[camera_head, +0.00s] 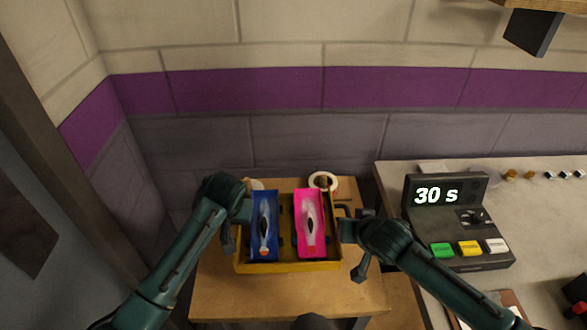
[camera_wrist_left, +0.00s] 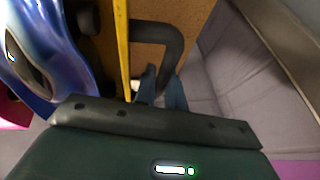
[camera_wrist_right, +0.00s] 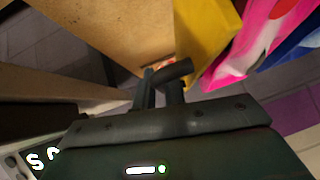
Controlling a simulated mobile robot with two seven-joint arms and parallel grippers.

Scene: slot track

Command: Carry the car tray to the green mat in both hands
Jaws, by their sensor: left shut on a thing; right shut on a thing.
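The car tray (camera_head: 288,267) is a yellow open tray holding a blue car (camera_head: 264,225) and a pink car (camera_head: 311,222) side by side. It is over the wooden table; I cannot tell whether it touches it. My left gripper (camera_head: 241,212) is shut on the black handle at the tray's left side, which also shows in the left wrist view (camera_wrist_left: 176,45). My right gripper (camera_head: 347,230) is shut on the right handle, seen in the right wrist view (camera_wrist_right: 178,69). No green mat shows in any view.
The wooden table (camera_head: 222,302) has a roll of tape (camera_head: 323,181) behind the tray. A grey counter (camera_head: 400,185) at the right bears a black timer box (camera_head: 455,262) reading 30 s, with coloured buttons. A brick wall closes the back; a dark frame stands at left.

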